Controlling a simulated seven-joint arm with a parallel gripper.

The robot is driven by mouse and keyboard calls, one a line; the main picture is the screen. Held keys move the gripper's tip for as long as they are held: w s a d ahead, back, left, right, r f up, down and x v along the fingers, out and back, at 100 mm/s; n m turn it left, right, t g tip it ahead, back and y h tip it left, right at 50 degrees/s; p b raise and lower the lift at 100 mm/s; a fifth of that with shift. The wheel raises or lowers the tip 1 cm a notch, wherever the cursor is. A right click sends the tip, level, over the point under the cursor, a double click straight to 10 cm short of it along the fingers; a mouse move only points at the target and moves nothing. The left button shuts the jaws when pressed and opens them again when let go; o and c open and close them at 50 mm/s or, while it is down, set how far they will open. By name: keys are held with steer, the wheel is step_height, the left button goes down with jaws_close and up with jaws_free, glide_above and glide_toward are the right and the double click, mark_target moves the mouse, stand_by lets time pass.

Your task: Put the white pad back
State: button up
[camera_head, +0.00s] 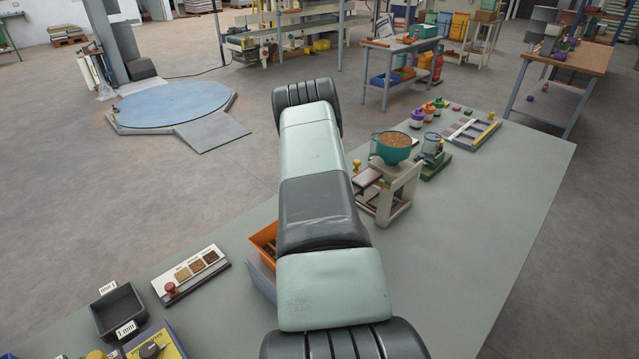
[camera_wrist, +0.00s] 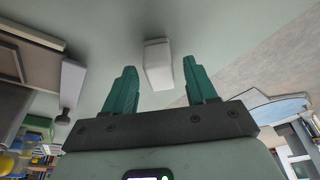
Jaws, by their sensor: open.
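A small white block (camera_wrist: 158,64), which looks like the white pad, lies on the grey-green surface in the wrist view. My gripper (camera_wrist: 160,82) has its two teal fingers spread apart, one on each side of the block in the picture. I see clear gaps between the fingers and the block, and nothing is held. How far the fingertips are from it in depth I cannot tell. In the head view my arm covers the gripper, and I cannot make out the pad there.
On the grey-green bench (camera_head: 480,230) stand a cream stand (camera_head: 392,195) with a teal bowl of grain (camera_head: 394,147), an orange bin (camera_head: 265,240) partly behind my arm, a sample board (camera_head: 190,275) and a dark tray (camera_head: 119,311). The bench's right part is clear.

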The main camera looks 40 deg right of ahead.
steer(key=v, duration=1.2)
steer(key=shift+r, duration=0.15)
stand_by(0.8)
